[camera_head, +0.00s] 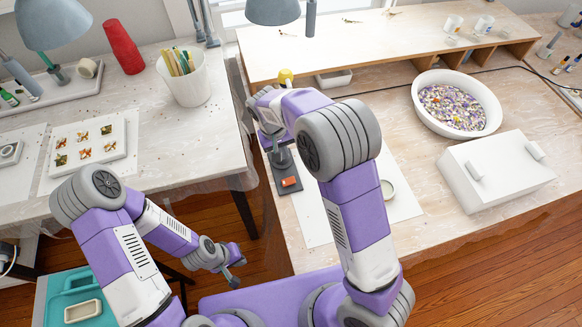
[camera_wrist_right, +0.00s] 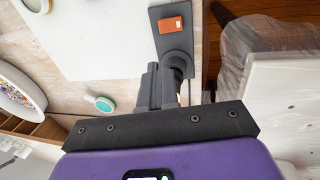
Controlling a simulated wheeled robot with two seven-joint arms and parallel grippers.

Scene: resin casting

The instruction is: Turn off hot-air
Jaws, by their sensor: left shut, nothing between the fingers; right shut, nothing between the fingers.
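A dark grey base plate (camera_head: 262,190) with an orange-red switch block (camera_head: 290,182) lies on the right-hand table; it looks like the hot-air unit. A grey round part stands on it, partly hidden by my right arm. In the right wrist view, the orange block (camera_wrist_right: 171,25) lies just beyond my right gripper (camera_wrist_right: 166,72), which is shut and empty beside the grey round part (camera_wrist_right: 180,63). I cannot tell whether they touch. The switch's setting is not readable. My left gripper (camera_head: 236,276) is shut and empty, low over the gap between the tables.
A white bowl of coloured bits (camera_head: 455,104) and a white box (camera_head: 495,170) stand on the right table. A wooden shelf (camera_head: 370,45) stands behind. The left table holds a cup of sticks (camera_head: 186,78) and a white tray (camera_head: 117,140). Floor shows between the tables.

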